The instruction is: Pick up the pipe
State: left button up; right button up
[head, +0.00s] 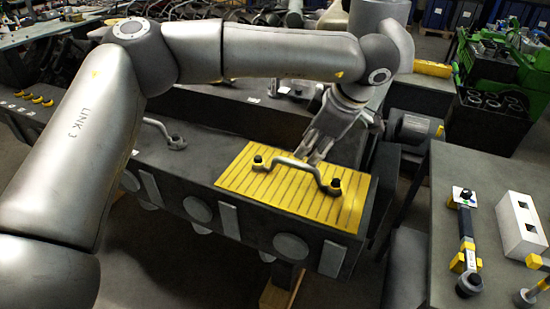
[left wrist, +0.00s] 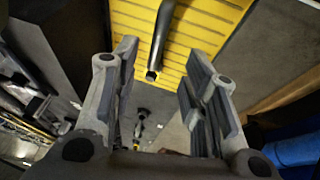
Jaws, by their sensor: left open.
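A grey bent pipe (head: 303,168) with dark fittings at both ends lies on a yellow ribbed mat (head: 235,185) on the dark bench block. My left gripper (head: 316,152) is just behind and above the pipe's middle, pointing down at it. In the left wrist view the left gripper (left wrist: 160,62) is open, with the pipe (left wrist: 159,32) showing between and beyond its fingers and the yellow mat (left wrist: 212,22) behind it. Nothing is held. Whether the fingers touch the pipe cannot be told. My right gripper is not in view.
A similar pipe (head: 158,128) lies on the block further left. A grey table (head: 450,165) at right carries a tool with yellow parts (head: 466,235) and a white block (head: 522,228). A gap separates this table from the bench block.

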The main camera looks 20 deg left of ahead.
aim_at(295, 162)
pick_arm(q)
jog(key=p+x, duration=0.1)
jog(key=x, duration=0.3)
jog(key=shift+f, duration=0.1)
jog(key=shift+w+a+f, duration=0.1)
jog(key=shift+a+f, duration=0.05)
jog(key=shift+f, duration=0.1)
jog(key=a+f+p, duration=0.1)
jog(key=w+a+f+p, duration=0.1)
jog(key=f, duration=0.1)
jog(key=shift+a+f, duration=0.25)
jog(key=shift+a, duration=0.05)
jog(key=shift+a+f, duration=0.1)
jog(key=shift+f, duration=0.2)
jog(key=shift+w+f, duration=0.1)
jog(key=shift+f, duration=0.05)
grip_shut()
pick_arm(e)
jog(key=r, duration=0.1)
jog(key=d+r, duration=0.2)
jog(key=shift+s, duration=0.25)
